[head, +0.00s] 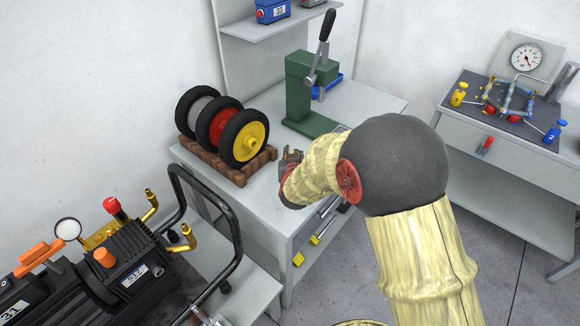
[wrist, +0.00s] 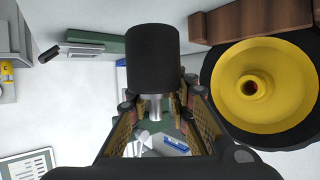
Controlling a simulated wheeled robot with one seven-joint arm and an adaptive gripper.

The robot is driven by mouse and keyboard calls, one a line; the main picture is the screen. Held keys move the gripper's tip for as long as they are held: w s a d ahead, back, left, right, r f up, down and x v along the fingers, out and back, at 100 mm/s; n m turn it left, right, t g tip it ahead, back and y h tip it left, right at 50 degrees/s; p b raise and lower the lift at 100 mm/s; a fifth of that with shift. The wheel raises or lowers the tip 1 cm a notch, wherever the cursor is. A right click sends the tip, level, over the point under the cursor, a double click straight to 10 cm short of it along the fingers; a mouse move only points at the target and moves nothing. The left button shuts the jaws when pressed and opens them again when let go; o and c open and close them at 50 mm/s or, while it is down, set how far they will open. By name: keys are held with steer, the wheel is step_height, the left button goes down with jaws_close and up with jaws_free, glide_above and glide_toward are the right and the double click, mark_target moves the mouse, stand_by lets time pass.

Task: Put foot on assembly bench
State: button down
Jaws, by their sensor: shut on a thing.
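My gripper (head: 290,160) is above the front part of a pale bench (head: 375,98), which I take to be the assembly bench. In the wrist view my gripper (wrist: 158,106) is shut on a black cylinder with a short metal stem, which I take to be the foot (wrist: 152,60). The fingers are on either side of the stem, and the black body sticks out beyond them. In the head view I cannot clearly make out the foot. I cannot tell whether it touches the bench.
A wooden rack with several wheels, the front one yellow (head: 251,141), stands left of my gripper. A green press (head: 298,92) with a lever stands behind. A black machine (head: 100,270) is at lower left. A second table (head: 478,130) with fittings is at right.

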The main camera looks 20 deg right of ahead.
steer(key=w+f, duration=0.1)
steer(key=f, duration=0.1)
steer(key=w+f+b, duration=0.1)
steer(key=w, duration=0.1)
steer(key=shift+f, duration=0.4)
steer(key=shift+w+f+b, duration=0.15)
steer(key=shift+f+b, duration=0.3)
steer(key=shift+f, duration=0.4)
steer(key=shift+w+f+b, duration=0.1)
steer(key=shift+f+b, duration=0.3)
steer(key=shift+f, duration=0.45)
steer(key=shift+f, duration=0.2)
steer(key=c, duration=1.7)
jaws_free()
steer(key=shift+o, duration=0.7)
steer(key=shift+r, duration=0.15)
